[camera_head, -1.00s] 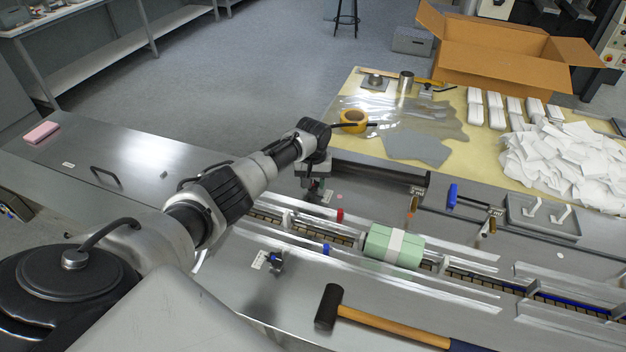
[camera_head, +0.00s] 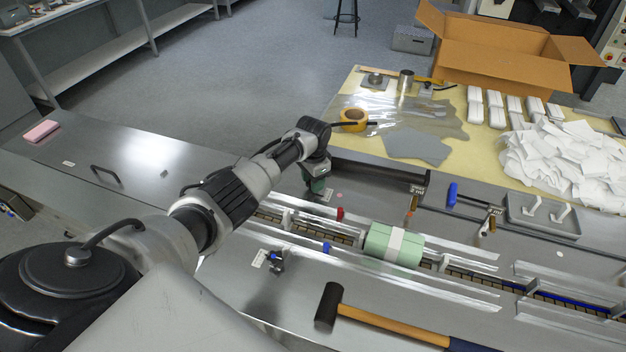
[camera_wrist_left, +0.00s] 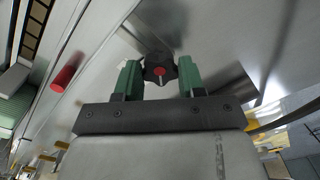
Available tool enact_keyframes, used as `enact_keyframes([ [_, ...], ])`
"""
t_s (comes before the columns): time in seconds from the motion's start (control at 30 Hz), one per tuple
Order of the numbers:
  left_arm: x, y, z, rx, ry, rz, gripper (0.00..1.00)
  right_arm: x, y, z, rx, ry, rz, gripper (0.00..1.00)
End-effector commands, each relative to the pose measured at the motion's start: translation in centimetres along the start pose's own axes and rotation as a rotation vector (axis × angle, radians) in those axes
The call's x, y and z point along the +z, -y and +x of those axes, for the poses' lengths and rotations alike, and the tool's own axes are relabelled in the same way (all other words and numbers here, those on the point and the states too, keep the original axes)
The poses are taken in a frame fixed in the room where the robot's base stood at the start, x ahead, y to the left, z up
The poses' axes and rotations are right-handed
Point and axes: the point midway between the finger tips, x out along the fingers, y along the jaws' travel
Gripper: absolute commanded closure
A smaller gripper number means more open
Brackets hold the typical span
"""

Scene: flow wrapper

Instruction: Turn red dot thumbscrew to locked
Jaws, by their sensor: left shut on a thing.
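The thumbscrew (camera_wrist_left: 159,69) is a dark lobed knob with a red dot in its middle. It shows in the left wrist view between the two green fingers of my left gripper (camera_wrist_left: 158,77), which is shut on it. A short pale line runs down from the red dot. In the head view my left gripper (camera_head: 318,186) points down at the machine deck just behind the conveyor channel, and the thumbscrew is hidden there. A small white label (camera_head: 328,196) lies beside the gripper. I cannot read the lock marks. My right gripper is not in view.
A red knob (camera_head: 340,213) and a blue knob (camera_head: 326,247) stand along the conveyor. A green pack with a white band (camera_head: 396,245) sits in the channel. A mallet (camera_head: 385,324) lies on the front deck. The left deck is mostly clear.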

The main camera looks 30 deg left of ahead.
Motion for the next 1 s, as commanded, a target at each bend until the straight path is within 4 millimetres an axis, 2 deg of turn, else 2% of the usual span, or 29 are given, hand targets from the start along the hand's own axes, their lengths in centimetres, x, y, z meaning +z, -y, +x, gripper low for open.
enact_keyframes([
  [0.6,-0.09,0.04,-0.07,-0.002,-0.004,0.580,0.84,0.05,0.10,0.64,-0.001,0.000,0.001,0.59],
  [1.0,-0.10,0.05,-0.11,-0.003,-0.004,0.848,0.84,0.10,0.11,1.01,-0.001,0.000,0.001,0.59],
])
